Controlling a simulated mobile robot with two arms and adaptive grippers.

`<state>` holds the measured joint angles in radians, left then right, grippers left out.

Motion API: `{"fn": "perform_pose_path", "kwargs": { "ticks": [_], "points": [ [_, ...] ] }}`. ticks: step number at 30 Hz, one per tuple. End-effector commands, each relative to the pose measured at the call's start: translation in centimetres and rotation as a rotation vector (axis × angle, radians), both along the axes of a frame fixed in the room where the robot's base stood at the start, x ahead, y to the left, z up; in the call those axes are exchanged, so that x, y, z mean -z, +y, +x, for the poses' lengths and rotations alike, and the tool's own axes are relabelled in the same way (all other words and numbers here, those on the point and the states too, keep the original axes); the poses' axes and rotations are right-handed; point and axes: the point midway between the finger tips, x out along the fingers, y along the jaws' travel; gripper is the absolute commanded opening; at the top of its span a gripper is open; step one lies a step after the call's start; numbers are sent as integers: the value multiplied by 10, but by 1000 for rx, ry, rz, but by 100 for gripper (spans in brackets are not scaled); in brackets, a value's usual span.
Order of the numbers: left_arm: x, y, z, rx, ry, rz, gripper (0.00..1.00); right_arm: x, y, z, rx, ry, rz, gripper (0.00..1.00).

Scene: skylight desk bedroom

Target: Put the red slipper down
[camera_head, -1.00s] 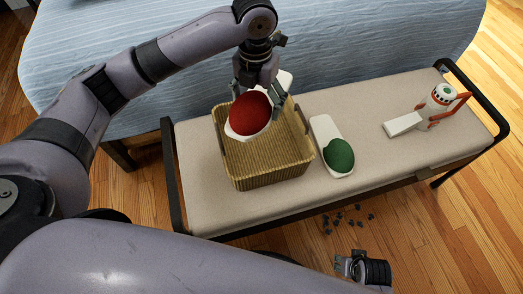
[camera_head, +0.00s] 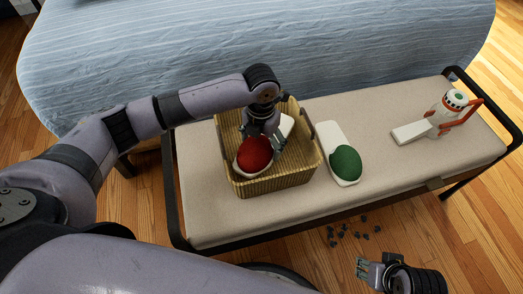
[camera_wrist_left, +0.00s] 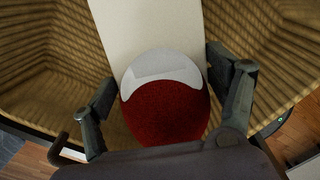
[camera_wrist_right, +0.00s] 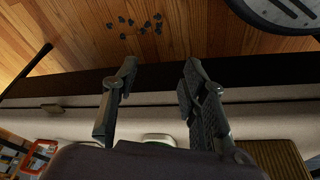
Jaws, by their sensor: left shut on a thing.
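The red slipper (camera_head: 255,153), with a white sole, is inside the wicker basket (camera_head: 280,183) on the bench. My left gripper (camera_head: 262,138) is shut on it from above, with a finger on each side of the red toe. The left wrist view shows the red slipper (camera_wrist_left: 165,108) between the fingers, its pale sole reaching away between the basket walls (camera_wrist_left: 265,60). Whether the sole touches the basket floor is hidden. My right gripper (camera_head: 372,272) is empty in front of the bench; its fingers (camera_wrist_right: 155,90) stand apart in the right wrist view.
A green slipper (camera_head: 346,162) lies on the bench (camera_head: 400,165) just right of the basket. A white and red rocket-like toy (camera_head: 445,112) stands near the right end. Black metal rails (camera_head: 484,97) bound the bench ends. Small dark bits (camera_head: 357,228) lie on the wooden floor.

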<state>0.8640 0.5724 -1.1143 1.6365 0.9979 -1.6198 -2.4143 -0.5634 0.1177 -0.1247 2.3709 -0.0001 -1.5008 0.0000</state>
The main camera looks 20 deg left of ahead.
Motion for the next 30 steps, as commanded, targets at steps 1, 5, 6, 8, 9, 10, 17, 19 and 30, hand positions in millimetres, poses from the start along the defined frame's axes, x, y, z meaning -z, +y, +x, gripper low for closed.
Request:
{"fn": "perform_pose_path", "kwargs": {
  "ticks": [1,5,6,8,9,10,17,19,30],
  "points": [
    [9,0,-1,1,3,1,44,-5,0,-2,0,-5,0,40],
    [28,0,-1,0,3,1,44,-17,-1,-6,1,-12,0,40],
    [31,0,-1,1,2,0,44,-20,-1,-7,1,-13,1,40],
    [33,0,-1,1,1,0,44,-22,-2,-8,1,-13,1,40],
    [33,0,0,1,1,0,44,-23,-2,-8,1,-13,0,40],
    [33,0,0,1,1,0,44,-23,-2,-8,1,-13,0,40],
    [34,0,0,1,1,0,44,-23,-2,-8,1,-12,-1,40],
    [35,0,-1,0,1,0,81,-23,-2,-8,1,-12,-1,40],
    [35,0,-1,0,1,0,100,-23,-1,-8,1,-12,0,40]
  ]
}}
